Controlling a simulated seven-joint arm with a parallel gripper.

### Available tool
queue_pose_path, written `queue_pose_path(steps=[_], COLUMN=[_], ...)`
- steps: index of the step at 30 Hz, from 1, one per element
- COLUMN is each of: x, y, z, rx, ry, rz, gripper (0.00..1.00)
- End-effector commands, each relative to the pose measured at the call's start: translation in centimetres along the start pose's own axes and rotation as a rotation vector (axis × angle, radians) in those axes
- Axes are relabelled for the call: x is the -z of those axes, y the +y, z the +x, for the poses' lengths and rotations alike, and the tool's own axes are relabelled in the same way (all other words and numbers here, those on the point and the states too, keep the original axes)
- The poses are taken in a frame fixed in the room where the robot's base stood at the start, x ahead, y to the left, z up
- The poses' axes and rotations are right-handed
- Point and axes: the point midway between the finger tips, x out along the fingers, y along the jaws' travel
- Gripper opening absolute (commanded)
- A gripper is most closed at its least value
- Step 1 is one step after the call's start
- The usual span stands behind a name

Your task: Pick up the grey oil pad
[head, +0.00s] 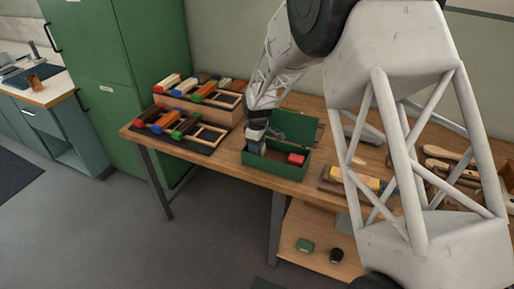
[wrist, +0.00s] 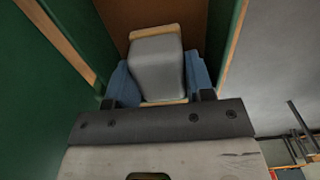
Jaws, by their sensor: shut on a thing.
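The grey oil pad (wrist: 157,66) is a rounded grey block with a pale wooden edge, between the two blue fingers of my gripper (wrist: 158,78) in the wrist view. My gripper is shut on it. In the head view my gripper (head: 255,147) points down into the left part of an open green box (head: 270,174) on the bench. The pad cannot be made out clearly there. I cannot tell whether the pad touches the box floor.
A red block (head: 296,159) lies in the right part of the box. The box's green lid (head: 295,125) stands open behind. Left of it are racks (head: 211,137) of coloured blocks. To the right, a yellow-and-blue item (head: 368,181) and wooden tools (head: 437,152) lie on the bench.

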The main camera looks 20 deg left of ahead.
Motion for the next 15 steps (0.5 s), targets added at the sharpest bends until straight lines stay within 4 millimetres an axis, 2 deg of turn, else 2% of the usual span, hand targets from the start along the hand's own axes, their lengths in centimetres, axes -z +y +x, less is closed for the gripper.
queue_pose_path(steps=[15], x=[0.0], y=[0.0], z=[-7.3], rx=[-0.002], ry=[0.001], rz=[0.0], gripper=[0.21])
